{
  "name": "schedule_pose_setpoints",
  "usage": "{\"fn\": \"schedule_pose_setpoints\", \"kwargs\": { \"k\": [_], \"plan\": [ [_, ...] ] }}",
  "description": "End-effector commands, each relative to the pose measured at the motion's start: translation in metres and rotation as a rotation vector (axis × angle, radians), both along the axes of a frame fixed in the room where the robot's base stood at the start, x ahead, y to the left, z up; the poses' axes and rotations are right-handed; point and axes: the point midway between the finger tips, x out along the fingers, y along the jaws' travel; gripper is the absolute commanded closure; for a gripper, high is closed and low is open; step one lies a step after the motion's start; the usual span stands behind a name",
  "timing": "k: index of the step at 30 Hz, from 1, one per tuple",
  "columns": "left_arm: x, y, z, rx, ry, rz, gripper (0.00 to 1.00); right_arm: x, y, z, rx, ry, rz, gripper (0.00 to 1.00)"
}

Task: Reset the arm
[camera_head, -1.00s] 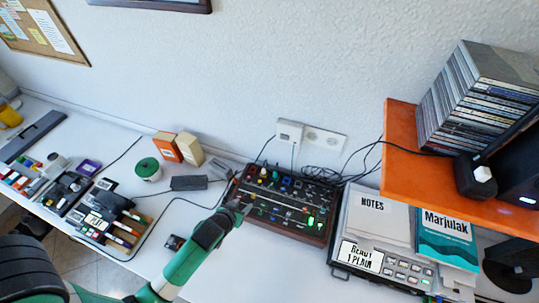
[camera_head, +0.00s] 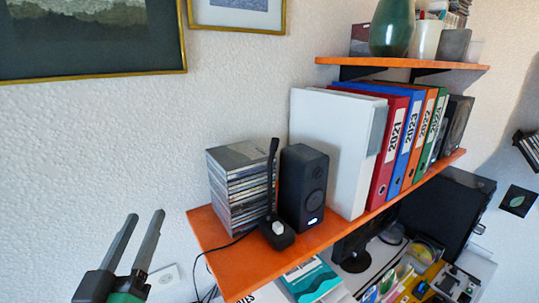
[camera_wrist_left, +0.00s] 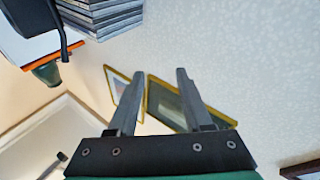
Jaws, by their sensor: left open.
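My left gripper (camera_head: 137,240) is at the lower left of the head view, pointing up in front of the bare wall. Its two dark fingers are apart with nothing between them. It also shows in the left wrist view (camera_wrist_left: 155,95), open and empty, with wall and picture frames beyond. The gripper is to the left of the orange shelf and apart from the stack of CD cases (camera_head: 238,190). My right gripper is in neither view now.
The orange shelf (camera_head: 225,262) holds the CD stack, a black speaker (camera_head: 303,188), a small dark device (camera_head: 277,234), a white box (camera_head: 330,150) and several binders. An upper shelf (camera_head: 400,63) holds a green vase (camera_head: 393,28).

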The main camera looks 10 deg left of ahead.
Motion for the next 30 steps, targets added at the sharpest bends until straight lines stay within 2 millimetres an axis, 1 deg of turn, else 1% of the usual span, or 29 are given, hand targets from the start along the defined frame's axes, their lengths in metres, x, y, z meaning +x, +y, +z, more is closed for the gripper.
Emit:
{"fn": "schedule_pose_setpoints", "kwargs": {
  "k": [1, 2, 3, 5, 6, 8, 9, 10, 11, 12, 14, 15, 17, 18, 21, 24, 25, 27, 30],
  "plan": [
    [-0.012, -0.015, 0.044, 0.015, -0.099, -0.031, 0.5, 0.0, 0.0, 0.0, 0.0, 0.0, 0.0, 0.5],
    [-0.021, -0.022, 0.066, 0.024, -0.151, -0.048, 0.5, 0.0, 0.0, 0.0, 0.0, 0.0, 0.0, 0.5],
    [-0.034, -0.031, 0.095, 0.039, -0.222, -0.067, 0.5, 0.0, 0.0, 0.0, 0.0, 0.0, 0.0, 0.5],
    [-0.057, -0.043, 0.134, 0.06, -0.326, -0.091, 0.5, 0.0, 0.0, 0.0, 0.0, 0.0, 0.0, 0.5],
    [-0.075, -0.049, 0.158, 0.077, -0.394, -0.103, 0.5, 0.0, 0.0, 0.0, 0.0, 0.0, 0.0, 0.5],
    [-0.105, -0.055, 0.188, 0.114, -0.499, -0.108, 0.5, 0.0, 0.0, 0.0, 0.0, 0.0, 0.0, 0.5],
    [-0.13, -0.06, 0.199, 0.177, -0.565, -0.101, 0.5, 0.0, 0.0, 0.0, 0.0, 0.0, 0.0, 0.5],
    [-0.125, -0.061, 0.216, 0.218, -0.551, -0.078, 0.5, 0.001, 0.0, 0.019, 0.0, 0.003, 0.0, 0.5],
    [-0.122, -0.061, 0.239, 0.211, -0.545, -0.081, 0.5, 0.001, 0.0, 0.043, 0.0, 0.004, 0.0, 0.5],
    [-0.122, -0.061, 0.256, 0.209, -0.542, -0.081, 0.5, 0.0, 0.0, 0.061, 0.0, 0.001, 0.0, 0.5],
    [-0.121, -0.06, 0.28, 0.209, -0.541, -0.081, 0.5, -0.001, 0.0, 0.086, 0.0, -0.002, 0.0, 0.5],
    [-0.121, -0.06, 0.297, 0.209, -0.54, -0.081, 0.5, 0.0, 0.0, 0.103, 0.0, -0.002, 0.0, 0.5],
    [-0.121, -0.06, 0.324, 0.207, -0.539, -0.081, 0.5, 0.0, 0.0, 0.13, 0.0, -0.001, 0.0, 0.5],
    [-0.12, -0.06, 0.342, 0.207, -0.539, -0.081, 0.5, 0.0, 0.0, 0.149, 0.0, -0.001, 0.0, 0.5],
    [-0.12, -0.06, 0.383, 0.207, -0.537, -0.081, 0.5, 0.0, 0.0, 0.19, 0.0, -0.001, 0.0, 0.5],
    [-0.12, -0.06, 0.409, 0.207, -0.536, -0.08, 0.5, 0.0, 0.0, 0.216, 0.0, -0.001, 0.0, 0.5],
    [-0.12, -0.06, 0.413, 0.207, -0.536, -0.08, 0.5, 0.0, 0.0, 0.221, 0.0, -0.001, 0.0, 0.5],
    [-0.119, -0.06, 0.419, 0.207, -0.535, -0.081, 0.5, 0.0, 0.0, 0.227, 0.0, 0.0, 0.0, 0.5],
    [-0.119, -0.06, 0.419, 0.207, -0.535, -0.081, 0.5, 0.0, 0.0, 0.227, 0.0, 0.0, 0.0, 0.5]
  ]
}}
